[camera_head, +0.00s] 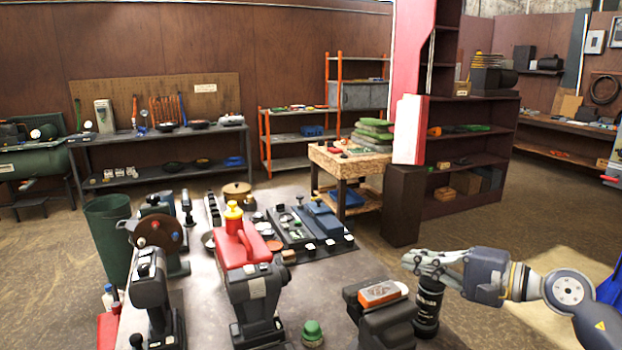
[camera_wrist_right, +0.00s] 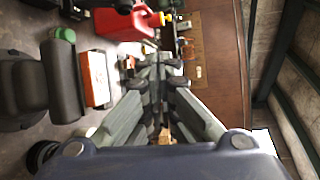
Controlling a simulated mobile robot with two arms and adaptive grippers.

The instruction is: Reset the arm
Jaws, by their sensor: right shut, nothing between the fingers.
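My right arm comes in from the right edge of the head view, held out level over the right end of the workbench. Its gripper (camera_head: 412,262) is shut and empty, with the fingers pointing left. It is beside and above a black cylinder (camera_head: 428,305); I cannot tell whether they touch. In the right wrist view the closed fingers (camera_wrist_right: 158,65) come together with nothing between them. My left gripper does not show in either view.
The workbench (camera_head: 345,275) holds a red can (camera_head: 240,248), a green knob (camera_head: 312,333), an orange-topped block (camera_head: 380,294) on a black device, and several tools. A green bin (camera_head: 108,240) stands left. Open floor (camera_head: 480,225) lies behind the right arm.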

